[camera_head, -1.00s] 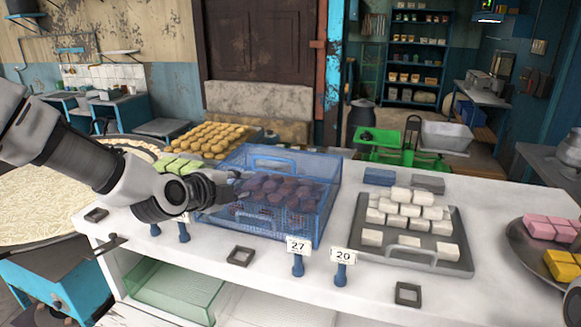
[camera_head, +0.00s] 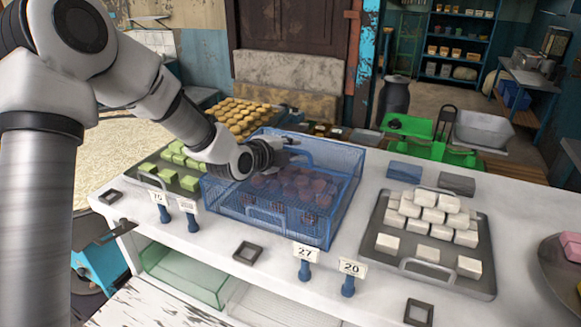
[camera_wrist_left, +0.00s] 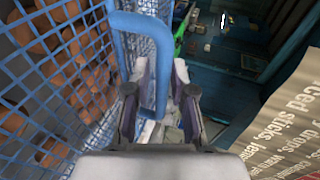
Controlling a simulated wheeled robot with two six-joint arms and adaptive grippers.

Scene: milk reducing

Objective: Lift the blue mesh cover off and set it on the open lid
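The blue mesh cover (camera_head: 345,200) stands on the white counter over dark reddish-brown sweets, which show through its mesh. It has a handle on its front side (camera_head: 265,214) and another toward the back. My left gripper (camera_head: 290,143) is at the cover's back edge, above the mesh. In the left wrist view, the blue handle (camera_wrist_left: 160,70) passes between the fingers of my left gripper (camera_wrist_left: 160,105). The fingers stand apart, with a gap showing between them, and the mesh is on the left. I cannot pick out an open lid. My right gripper is out of view.
A grey tray of white blocks (camera_head: 480,280) is right of the cover, and a green scale (camera_head: 410,135) stands behind. Green blocks (camera_head: 180,155) and a tray of golden pieces (camera_head: 240,115) are left. Number signs (camera_head: 306,255) line the front edge.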

